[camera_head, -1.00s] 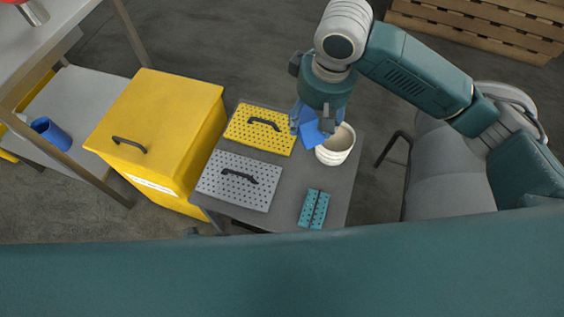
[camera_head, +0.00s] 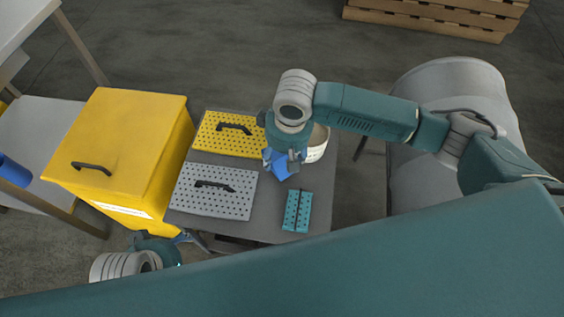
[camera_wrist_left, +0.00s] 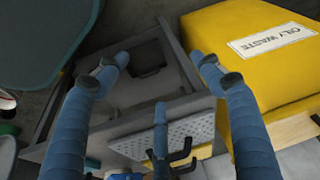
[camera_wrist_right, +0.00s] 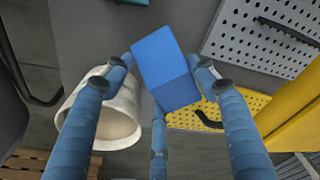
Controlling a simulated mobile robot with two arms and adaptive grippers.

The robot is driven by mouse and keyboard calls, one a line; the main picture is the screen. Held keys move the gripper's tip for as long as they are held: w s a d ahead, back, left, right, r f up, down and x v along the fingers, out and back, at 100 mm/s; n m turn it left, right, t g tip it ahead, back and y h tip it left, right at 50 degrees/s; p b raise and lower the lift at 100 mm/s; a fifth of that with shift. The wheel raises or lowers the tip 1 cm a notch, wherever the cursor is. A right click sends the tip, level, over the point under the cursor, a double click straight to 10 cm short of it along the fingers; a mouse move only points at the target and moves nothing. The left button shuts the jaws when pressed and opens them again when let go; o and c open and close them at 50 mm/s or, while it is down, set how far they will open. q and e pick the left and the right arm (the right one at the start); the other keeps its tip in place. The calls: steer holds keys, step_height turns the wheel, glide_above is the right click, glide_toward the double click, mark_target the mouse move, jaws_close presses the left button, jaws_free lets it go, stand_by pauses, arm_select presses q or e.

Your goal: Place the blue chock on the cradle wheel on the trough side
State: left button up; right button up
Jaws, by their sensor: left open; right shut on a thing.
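The blue chock (camera_head: 287,164) is a plain blue block in my right gripper, above the grey table. It also shows in the right wrist view (camera_wrist_right: 165,68), tilted between the fingers. My right gripper (camera_head: 280,157) is shut on it, close to the white bucket. My left gripper (camera_head: 182,237) is open and empty at the lower left of the head view, by the near table edge; its spread fingers show in the left wrist view (camera_wrist_left: 159,60). I see no cradle wheel or trough that I can identify.
The grey table (camera_head: 262,226) holds a yellow perforated plate (camera_head: 215,140), a grey perforated plate (camera_head: 200,201), a teal perforated piece (camera_head: 297,211) and the white bucket (camera_head: 319,148). A yellow oily waste bin (camera_head: 130,130) stands left. A large grey rounded body (camera_head: 445,90) stands right; a pallet (camera_head: 440,12) lies behind.

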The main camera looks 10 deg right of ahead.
mark_target(282, 163)
step_height(282, 163, down, 3)
steer(key=shift+r+b, duration=0.15)
steer(key=shift+b, duration=0.25)
arm_select(q)
steer(key=shift+v, duration=1)
arm_select(e)
steer(key=shift+f, duration=0.2)
steer(key=o, duration=1.2)
steer(key=shift+f, duration=0.15)
steer(key=shift+o, duration=0.2)
